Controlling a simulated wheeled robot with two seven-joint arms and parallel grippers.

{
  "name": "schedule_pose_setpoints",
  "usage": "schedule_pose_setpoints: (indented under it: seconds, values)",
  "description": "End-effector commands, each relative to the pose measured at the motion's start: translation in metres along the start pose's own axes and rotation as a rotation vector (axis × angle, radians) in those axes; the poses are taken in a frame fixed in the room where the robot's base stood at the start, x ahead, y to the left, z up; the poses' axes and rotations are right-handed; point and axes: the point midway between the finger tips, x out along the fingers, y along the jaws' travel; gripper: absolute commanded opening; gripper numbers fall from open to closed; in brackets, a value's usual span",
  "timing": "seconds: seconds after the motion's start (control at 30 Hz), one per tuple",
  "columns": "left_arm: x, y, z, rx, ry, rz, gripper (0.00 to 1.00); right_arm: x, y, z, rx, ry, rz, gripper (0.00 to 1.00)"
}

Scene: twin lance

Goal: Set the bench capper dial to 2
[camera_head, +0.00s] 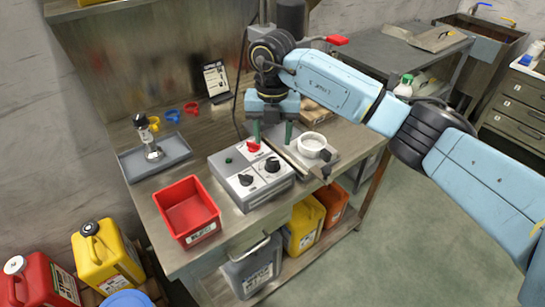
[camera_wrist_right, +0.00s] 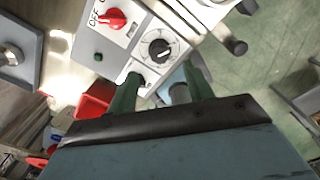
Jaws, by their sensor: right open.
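A grey control box (camera_head: 250,178) with a white top stands on the bench. It carries two black dials, one on the right (camera_head: 272,164) and one on the left (camera_head: 245,178), plus a red switch (camera_head: 253,146) and a green button. I cannot read which dial is the capper's, nor its numbers. My right gripper (camera_head: 273,134) points down beyond the box's back edge, its green fingers apart and empty. In the right wrist view, one dial (camera_wrist_right: 157,48) with a white pointer lies ahead of the open fingers (camera_wrist_right: 165,84), apart from them; the red switch (camera_wrist_right: 113,20) reads OFF. My left gripper is out of view.
A plate with a white ring (camera_head: 312,145) lies right of the box. A red bin (camera_head: 187,212) stands at the bench's front left. A grey tray (camera_head: 170,160) holds a small upright device. Coloured funnels and a sign stand behind. Cans sit below.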

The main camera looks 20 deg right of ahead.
Motion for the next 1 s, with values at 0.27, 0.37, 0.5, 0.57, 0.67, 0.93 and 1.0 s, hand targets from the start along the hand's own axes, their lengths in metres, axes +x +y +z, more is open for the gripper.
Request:
schedule_pose_setpoints:
  seconds: [0.27, 0.37, 0.5, 0.57, 0.67, 0.93, 1.0]
  values:
    - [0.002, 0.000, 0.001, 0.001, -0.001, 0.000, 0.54, 0.055, 0.001, -0.001, -0.001, 0.003, 0.001, 0.52]
    - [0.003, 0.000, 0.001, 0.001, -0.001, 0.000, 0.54, 0.067, 0.001, -0.001, -0.002, 0.002, 0.002, 0.52]
    - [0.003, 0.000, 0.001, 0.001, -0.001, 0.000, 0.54, 0.075, 0.001, 0.000, -0.002, 0.001, 0.002, 0.52]
    - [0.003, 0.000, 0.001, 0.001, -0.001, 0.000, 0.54, 0.076, 0.001, 0.000, -0.002, 0.000, 0.002, 0.52]
    - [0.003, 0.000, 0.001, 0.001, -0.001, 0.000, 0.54, 0.077, 0.001, 0.000, -0.002, 0.000, 0.002, 0.52]
    - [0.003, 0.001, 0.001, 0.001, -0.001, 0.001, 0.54, 0.076, 0.001, 0.000, -0.003, 0.000, 0.003, 0.35]
    - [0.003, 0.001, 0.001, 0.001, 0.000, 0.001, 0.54, 0.076, 0.001, 0.000, -0.003, 0.000, 0.003, 0.25]
